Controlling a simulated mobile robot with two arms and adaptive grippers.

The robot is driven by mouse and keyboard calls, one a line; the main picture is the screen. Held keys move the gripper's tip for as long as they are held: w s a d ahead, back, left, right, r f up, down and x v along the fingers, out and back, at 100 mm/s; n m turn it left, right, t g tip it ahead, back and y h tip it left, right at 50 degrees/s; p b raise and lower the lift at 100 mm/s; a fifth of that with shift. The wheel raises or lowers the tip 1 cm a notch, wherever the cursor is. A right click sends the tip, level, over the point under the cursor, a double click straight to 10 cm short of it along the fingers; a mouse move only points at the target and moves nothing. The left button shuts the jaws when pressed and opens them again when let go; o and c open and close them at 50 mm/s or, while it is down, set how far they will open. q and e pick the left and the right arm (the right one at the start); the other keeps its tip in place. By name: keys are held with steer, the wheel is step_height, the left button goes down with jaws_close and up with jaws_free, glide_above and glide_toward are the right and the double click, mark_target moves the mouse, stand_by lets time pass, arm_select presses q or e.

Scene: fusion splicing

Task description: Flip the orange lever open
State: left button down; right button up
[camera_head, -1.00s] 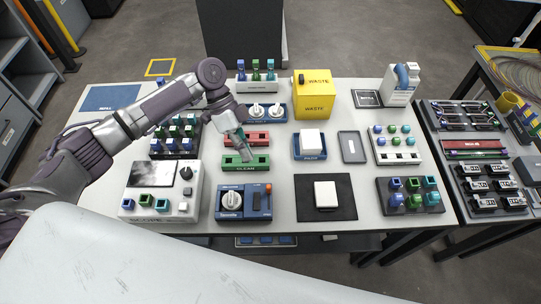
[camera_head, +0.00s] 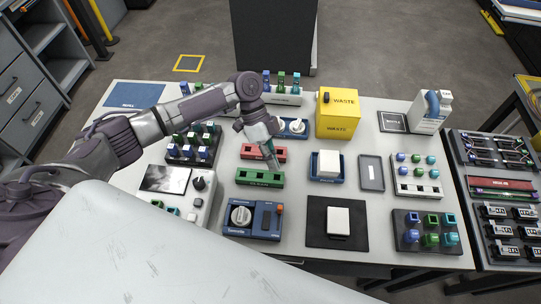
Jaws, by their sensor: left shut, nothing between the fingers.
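The orange lever (camera_head: 281,209) is a small orange tab at the right side of a blue device (camera_head: 267,225). My left gripper (camera_head: 273,163) is shut and empty. It points down above the right end of a green tray (camera_head: 252,177), behind the blue device as seen here, and is apart from the lever. The lever is not covered by the arm. My right gripper is not in view.
A red tray (camera_head: 252,154) lies behind the green one. A white block on a blue tray (camera_head: 328,181) and a black mat (camera_head: 316,232) stand to the right. A grey device with a screen (camera_head: 165,179) is at left, partly hidden. A yellow waste box (camera_head: 338,118) stands farther back.

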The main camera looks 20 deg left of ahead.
mark_target(280, 210)
arm_select(q)
steer(key=p+x, duration=0.1)
steer(key=x, duration=0.4)
steer(key=shift+s+d+f, duration=0.15)
steer(key=shift+s+d, duration=0.1)
steer(key=shift+s, duration=0.05)
steer(key=s+p, duration=0.2)
steer(key=s, duration=0.1)
steer(key=shift+d+p, duration=0.4)
steer(key=shift+s+d+f, duration=0.1)
steer(key=shift+s, duration=0.3)
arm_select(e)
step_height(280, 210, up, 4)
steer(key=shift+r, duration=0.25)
arm_select(q)
steer(key=shift+w, duration=0.1)
